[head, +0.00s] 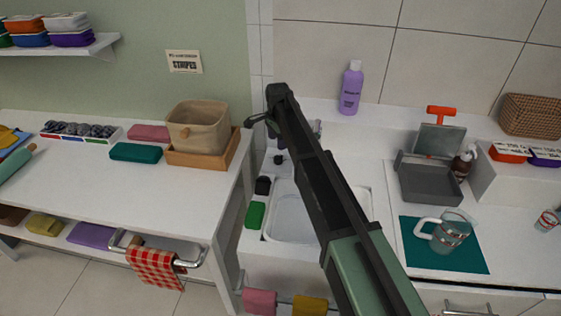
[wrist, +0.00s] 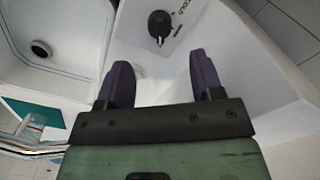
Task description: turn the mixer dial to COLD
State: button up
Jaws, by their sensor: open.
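The mixer dial (wrist: 160,24) is a round black knob with a pointer. It sits on a white panel at the top middle of the wrist view, with small dark lettering beside it that I cannot read for certain. My gripper (wrist: 161,62) is open, its two purple-dark fingers spread with nothing between them. The dial lies ahead of the fingertips, roughly in line with the gap, and appears apart from them. In the head view my arm crosses in front of the white sink (head: 292,222) and hides part of the area behind it. I cannot tell the dial there.
A purple bottle (head: 351,88) stands on the back ledge. A green sponge (head: 255,215) lies left of the basin. To the right are a grey tray (head: 430,186) and a glass jug (head: 452,232) on a teal mat (head: 478,258).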

aim_at(278, 156)
notch_tip(278, 156, down, 9)
jog(key=b, duration=0.7)
jog(key=shift+r, duration=0.3)
jog(key=c, duration=0.9)
